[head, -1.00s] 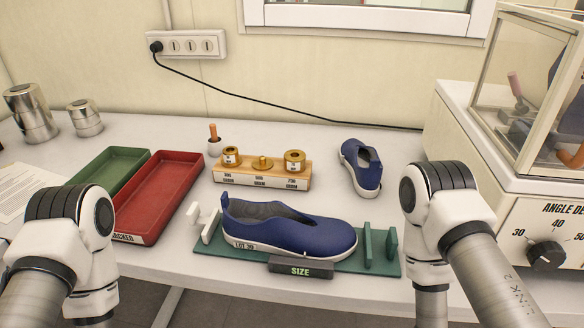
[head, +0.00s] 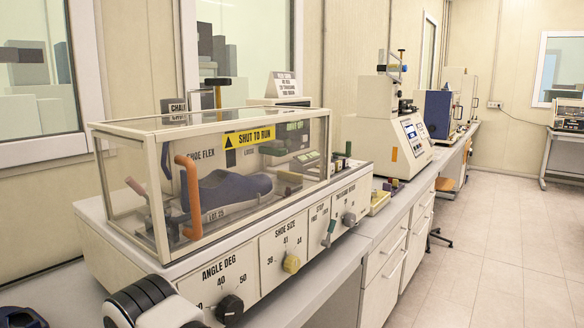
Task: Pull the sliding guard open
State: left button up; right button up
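The sliding guard (head: 262,178) is a clear box with a cream frame on the shoe flex machine (head: 130,235). It carries a yellow "SHUT TO RUN" label (head: 256,138) and covers the machine's bed. An orange upright handle (head: 188,198) is at its near left end. A blue shoe marked "LOT 25" (head: 235,192) shows inside behind the clear panel. The guard looks shut. Part of my own arm shows at the bottom left, in front of the machine. Neither gripper is in view.
The front panel has a black angle knob (head: 229,308), a yellow shoe size knob (head: 291,264) and a teal lever (head: 328,234). Other test machines (head: 395,135) stand farther along the bench. The floor (head: 480,250) at the right is clear.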

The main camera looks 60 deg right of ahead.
aim_at(169, 127)
jog(key=z, duration=1.75)
